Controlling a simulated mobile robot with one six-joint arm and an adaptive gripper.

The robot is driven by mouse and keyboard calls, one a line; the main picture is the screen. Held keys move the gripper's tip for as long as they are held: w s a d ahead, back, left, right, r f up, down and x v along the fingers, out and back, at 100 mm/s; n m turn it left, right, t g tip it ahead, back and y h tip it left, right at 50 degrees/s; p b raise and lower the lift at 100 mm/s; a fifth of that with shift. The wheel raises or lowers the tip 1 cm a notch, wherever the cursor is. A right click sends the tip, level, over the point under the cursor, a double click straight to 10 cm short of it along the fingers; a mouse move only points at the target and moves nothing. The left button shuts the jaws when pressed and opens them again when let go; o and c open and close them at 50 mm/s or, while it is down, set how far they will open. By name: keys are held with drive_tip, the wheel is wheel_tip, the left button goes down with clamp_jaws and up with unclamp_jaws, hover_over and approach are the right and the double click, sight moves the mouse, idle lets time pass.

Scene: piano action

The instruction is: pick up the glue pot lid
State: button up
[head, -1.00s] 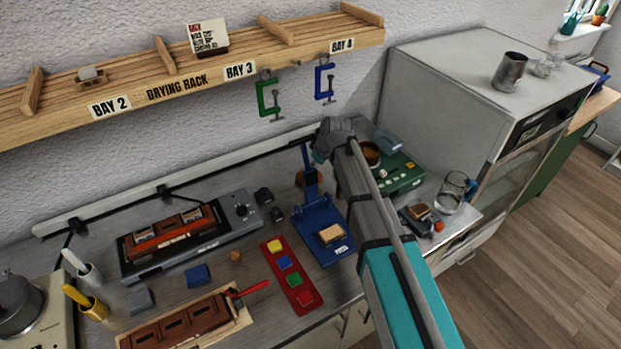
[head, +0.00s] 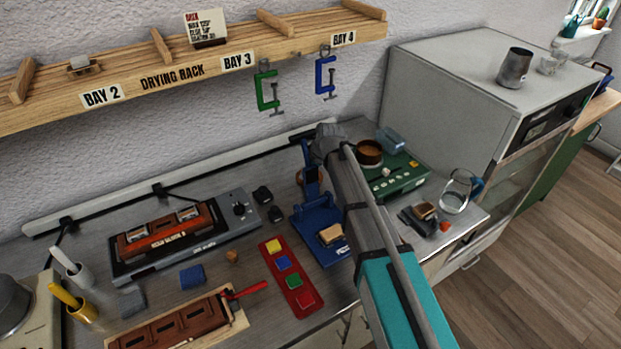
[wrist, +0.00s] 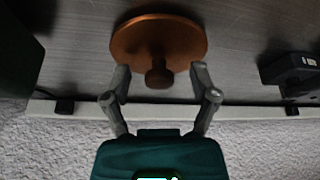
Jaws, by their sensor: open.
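The glue pot lid (wrist: 160,42) is a copper-brown disc with a round knob (wrist: 158,76), lying on the grey worktop in the wrist view. My gripper (wrist: 160,78) is open, with one finger on each side of the knob and a gap on both sides. I cannot tell how far the fingertips are above or short of the lid. In the head view a sliver of the brown lid (head: 300,177) shows behind the blue press, and my arm hides the fingers. The glue pot (head: 369,153) stands open on a green unit.
The blue press (head: 318,225) stands close in front of the lid. The green unit (head: 398,180) is to the right.

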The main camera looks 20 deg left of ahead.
idle(0.3)
clamp_jaws()
drive_tip(key=shift+r, duration=0.15)
idle(0.4)
wheel_tip(320, 180, up, 12)
drive_tip(key=p, duration=1.2)
drive_tip(key=w+d, duration=0.3)
drive_tip(key=d, duration=0.2)
drive_tip(key=w+d, duration=0.3)
drive_tip(key=d, duration=0.2)
drive_tip(key=w+d, duration=0.3)
drive_tip(key=d, duration=0.2)
drive_tip(key=shift+w+d, duration=0.1)
drive_tip(key=shift+d, duration=0.15)
